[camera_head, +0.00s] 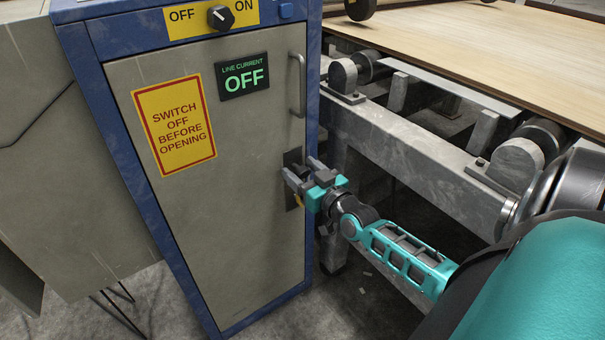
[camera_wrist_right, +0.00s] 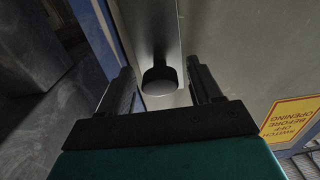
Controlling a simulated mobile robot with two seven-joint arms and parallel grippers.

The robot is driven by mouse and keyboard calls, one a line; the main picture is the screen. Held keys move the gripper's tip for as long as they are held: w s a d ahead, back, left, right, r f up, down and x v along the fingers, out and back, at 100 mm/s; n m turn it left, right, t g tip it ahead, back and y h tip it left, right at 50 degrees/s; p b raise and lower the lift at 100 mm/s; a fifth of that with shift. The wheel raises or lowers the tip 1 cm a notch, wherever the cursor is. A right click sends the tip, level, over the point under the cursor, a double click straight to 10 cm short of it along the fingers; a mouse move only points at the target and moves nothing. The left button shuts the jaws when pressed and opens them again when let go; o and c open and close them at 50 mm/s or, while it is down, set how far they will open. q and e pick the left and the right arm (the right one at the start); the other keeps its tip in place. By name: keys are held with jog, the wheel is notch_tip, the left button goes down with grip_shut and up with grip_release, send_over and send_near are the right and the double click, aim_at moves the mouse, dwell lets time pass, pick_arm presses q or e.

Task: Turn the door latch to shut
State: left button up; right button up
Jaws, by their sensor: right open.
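The cabinet door (camera_head: 225,235) is grey, sits in a blue frame and looks closed. Its latch plate (camera_head: 293,157) is dark and lies near the door's right edge, below the handle. My right gripper (camera_head: 303,173) is at this plate and hides much of it. In the right wrist view a dark, round-ended latch (camera_wrist_right: 160,78) stands out from a pale plate, between the two fingers. The gripper is open, with a gap visible on both sides of the latch. I cannot tell the latch's exact angle. My left gripper is not in view.
A grey pull handle (camera_head: 299,85) stands out above the latch. The switch knob (camera_head: 220,17) is on top, and the display (camera_head: 243,77) reads OFF. A yellow sign (camera_head: 174,125) is on the door. A roller conveyor frame (camera_head: 410,145) with wood sheets stands close on the right.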

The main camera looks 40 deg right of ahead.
jog(key=c, duration=1)
jog(key=shift+o, duration=0.2)
